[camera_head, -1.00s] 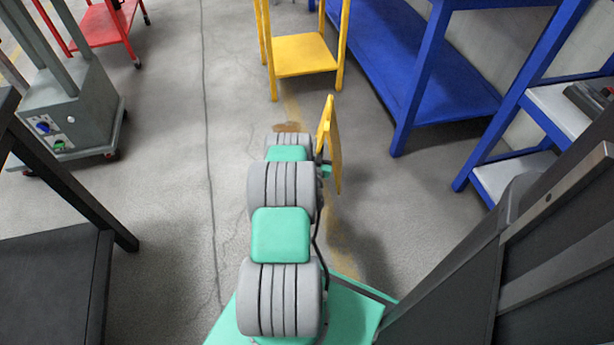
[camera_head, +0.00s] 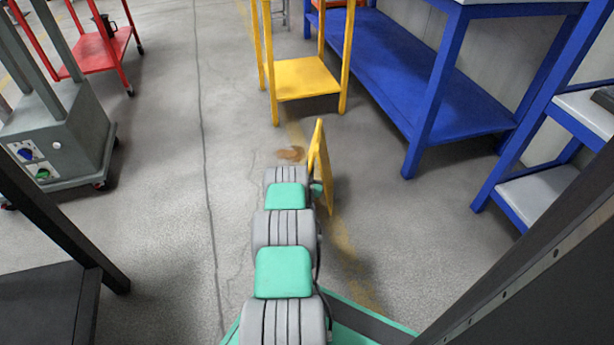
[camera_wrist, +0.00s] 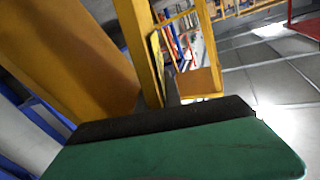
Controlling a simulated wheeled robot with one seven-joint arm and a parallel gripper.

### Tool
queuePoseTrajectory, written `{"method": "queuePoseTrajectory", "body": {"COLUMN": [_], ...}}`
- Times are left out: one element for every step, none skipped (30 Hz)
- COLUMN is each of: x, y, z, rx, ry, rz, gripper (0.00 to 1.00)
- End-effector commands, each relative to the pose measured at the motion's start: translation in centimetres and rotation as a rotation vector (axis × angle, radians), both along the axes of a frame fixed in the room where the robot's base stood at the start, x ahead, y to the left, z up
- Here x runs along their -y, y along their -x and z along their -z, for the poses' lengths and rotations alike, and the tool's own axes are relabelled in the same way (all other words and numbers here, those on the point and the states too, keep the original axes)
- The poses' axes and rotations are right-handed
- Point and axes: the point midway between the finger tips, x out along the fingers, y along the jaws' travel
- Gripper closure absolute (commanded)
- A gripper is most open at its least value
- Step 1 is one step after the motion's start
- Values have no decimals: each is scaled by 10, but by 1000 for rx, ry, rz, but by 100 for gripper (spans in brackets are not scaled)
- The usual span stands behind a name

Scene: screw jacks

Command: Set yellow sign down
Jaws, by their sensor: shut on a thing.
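The yellow sign (camera_head: 325,175) is a folding floor sign. In the head view it stands nearly edge-on, upright, just right of the far end of my arm. My gripper (camera_head: 318,188) is mostly hidden behind my arm links there; a small teal part shows against the sign. In the wrist view the sign's yellow panels (camera_wrist: 75,55) fill the upper left, close to the camera. My gripper (camera_wrist: 171,92) is shut on the sign near its top; the exact grip is partly hidden. I cannot tell whether the sign's lower edge touches the floor.
A yellow cart (camera_head: 305,80) stands beyond the sign. A long blue bench (camera_head: 420,85) is to the right, with a blue-framed shelf (camera_head: 530,185) nearer. A grey machine (camera_head: 60,140) and red cart (camera_head: 100,50) are left.

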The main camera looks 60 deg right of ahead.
Motion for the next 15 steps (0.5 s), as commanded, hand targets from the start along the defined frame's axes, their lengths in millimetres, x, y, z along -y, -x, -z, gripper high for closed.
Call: {"method": "queuePoseTrajectory", "body": {"x": [0,0,0,0,1,1,0,0,0,0,0,0,0,-1,-2], "y": [1,2,2,2,2,2,2,2,2,2,1,1,1,1,1], "z": [19,22,24,24,23,21,20,20,20,21,21,22,24,25,27], "rx": [-1,-1,-1,-1,0,0,-1,-1,-1,-1,-1,-1,-1,-1,-3], "ry": [-1,-1,0,1,2,2,1,1,1,1,0,0,-1,-1,-7], "rz": [1,1,1,2,1,1,1,1,1,1,1,1,1,1,1], "gripper": [100,100,100,100,100,100,100,100,100,100,100,100,100,100,88]}}
